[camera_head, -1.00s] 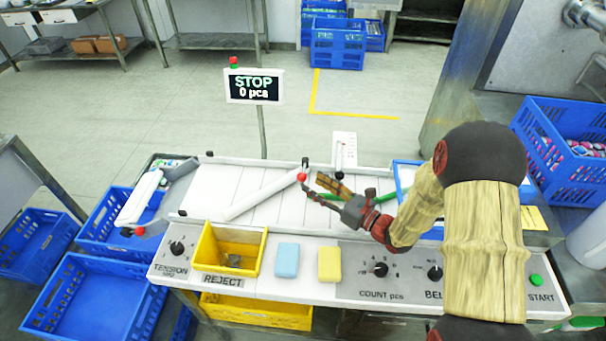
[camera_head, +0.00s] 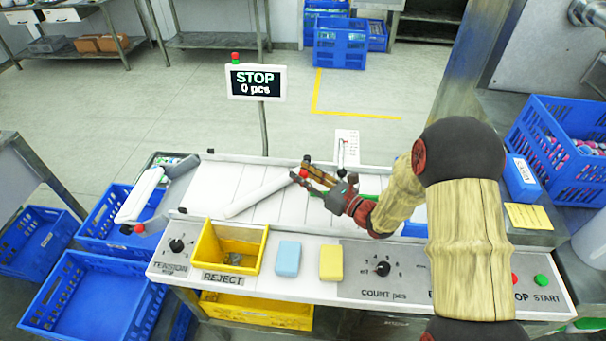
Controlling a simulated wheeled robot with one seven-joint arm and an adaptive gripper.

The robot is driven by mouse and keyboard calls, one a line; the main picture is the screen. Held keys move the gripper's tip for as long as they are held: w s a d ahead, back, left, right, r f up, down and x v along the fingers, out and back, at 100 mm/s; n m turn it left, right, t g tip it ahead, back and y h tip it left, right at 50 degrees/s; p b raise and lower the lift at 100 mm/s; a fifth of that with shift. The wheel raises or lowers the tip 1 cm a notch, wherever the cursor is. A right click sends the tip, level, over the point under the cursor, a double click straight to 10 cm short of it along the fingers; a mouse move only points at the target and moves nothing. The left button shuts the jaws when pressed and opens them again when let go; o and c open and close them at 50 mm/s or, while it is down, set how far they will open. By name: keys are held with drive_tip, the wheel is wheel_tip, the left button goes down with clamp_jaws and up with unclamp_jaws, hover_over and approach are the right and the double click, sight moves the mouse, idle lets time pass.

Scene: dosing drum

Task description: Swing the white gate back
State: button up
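A long white gate (camera_head: 262,197) lies slantwise across the white conveyor belt, with a red knob (camera_head: 304,173) at its upper right end. My gripper (camera_head: 302,171) is at that end, with its two fingers apart and the knob between or just beside their tips. I cannot tell whether a finger touches the knob. Another white bar (camera_head: 141,193) with a red knob (camera_head: 139,229) stands at the belt's left end, over the blue crates.
A yellow reject bin (camera_head: 207,255), a blue block (camera_head: 288,259) and a yellow block (camera_head: 331,263) sit along the front panel. A sign (camera_head: 256,82) reading STOP, 0 pcs stands behind the belt. My arm hides part of the belt's right side.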

drive_tip(key=c, duration=0.6)
clamp_jaws()
